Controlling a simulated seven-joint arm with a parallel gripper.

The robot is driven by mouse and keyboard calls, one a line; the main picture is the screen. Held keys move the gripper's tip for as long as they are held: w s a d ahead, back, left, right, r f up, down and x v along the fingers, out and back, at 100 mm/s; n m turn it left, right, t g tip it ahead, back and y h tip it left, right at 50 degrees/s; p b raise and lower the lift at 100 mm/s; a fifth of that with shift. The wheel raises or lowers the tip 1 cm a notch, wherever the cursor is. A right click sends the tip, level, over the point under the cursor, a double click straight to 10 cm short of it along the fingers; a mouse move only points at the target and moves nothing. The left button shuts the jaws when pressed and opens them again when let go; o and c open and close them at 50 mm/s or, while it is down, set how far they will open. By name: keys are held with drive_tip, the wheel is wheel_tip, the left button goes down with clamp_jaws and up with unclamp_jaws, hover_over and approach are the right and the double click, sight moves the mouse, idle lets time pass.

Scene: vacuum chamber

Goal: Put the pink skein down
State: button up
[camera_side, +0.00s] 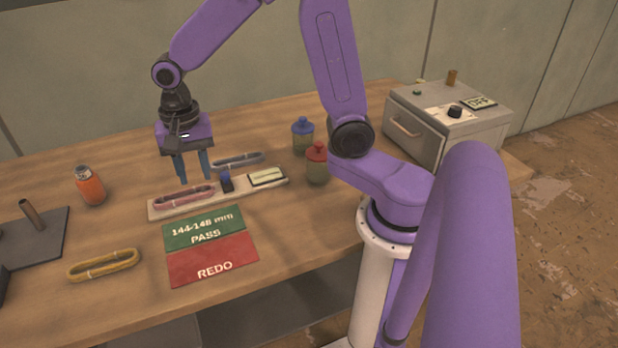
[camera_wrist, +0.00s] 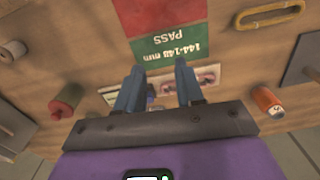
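The pink skein (camera_side: 184,197) lies on the left part of a pale board (camera_side: 160,213) on the table. In the wrist view part of the skein (camera_wrist: 208,76) shows beside the right-hand finger; the rest is hidden behind the finger and gripper body. My gripper (camera_side: 195,173) points down above the board, close over the skein. Its two blue fingers stand apart, with nothing visibly held between them; they also show in the wrist view (camera_wrist: 158,82). Whether a fingertip touches the skein is unclear.
The board also bears a dark blue block (camera_side: 226,181) and a small display (camera_side: 267,177). A grey skein (camera_side: 238,160) lies behind. A green PASS and red REDO mat (camera_side: 212,262) lies in front, a yellow skein (camera_side: 103,265) left. An orange bottle (camera_side: 91,186) and red jar (camera_side: 317,165) stand nearby.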

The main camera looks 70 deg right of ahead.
drive_tip(key=s+d+r+n, duration=0.1)
drive_tip(key=s+n, duration=1)
drive_tip(key=s+d+r+n, duration=0.1)
drive_tip(key=s+n, duration=1)
drive_tip(key=s, duration=0.1)
drive_tip(key=shift+d, duration=0.25)
